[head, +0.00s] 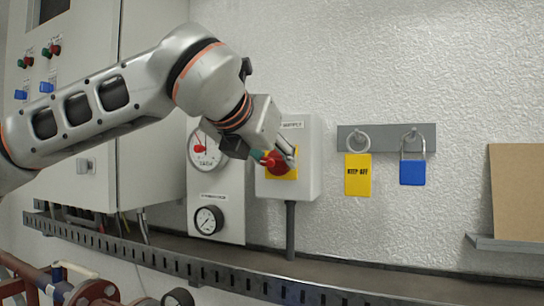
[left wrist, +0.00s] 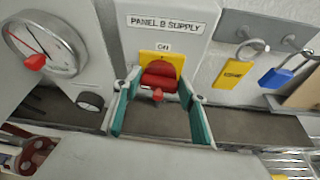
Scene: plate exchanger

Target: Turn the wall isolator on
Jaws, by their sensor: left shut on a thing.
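The wall isolator is a pale grey box (head: 306,180) labelled PANEL B SUPPLY, with a yellow plate (left wrist: 147,56) and a red rotary handle (head: 275,163). The handle also shows in the left wrist view (left wrist: 160,77), with the word ON above it. My left gripper (head: 273,158) is at the front of the box, shut on the red handle. In the left wrist view its teal-padded fingers stand on either side of the handle. The gripper partly hides the handle in the head view, and I cannot tell its exact angle. My right gripper is not in view.
A gauge panel (head: 231,187) with two dials is left of the isolator, beside a large cabinet (head: 150,168). Right of it, a rack (head: 387,131) holds a yellow KEEP OFF tag (head: 358,181) and blue padlock (head: 412,173). A perforated rail (head: 150,258) runs below.

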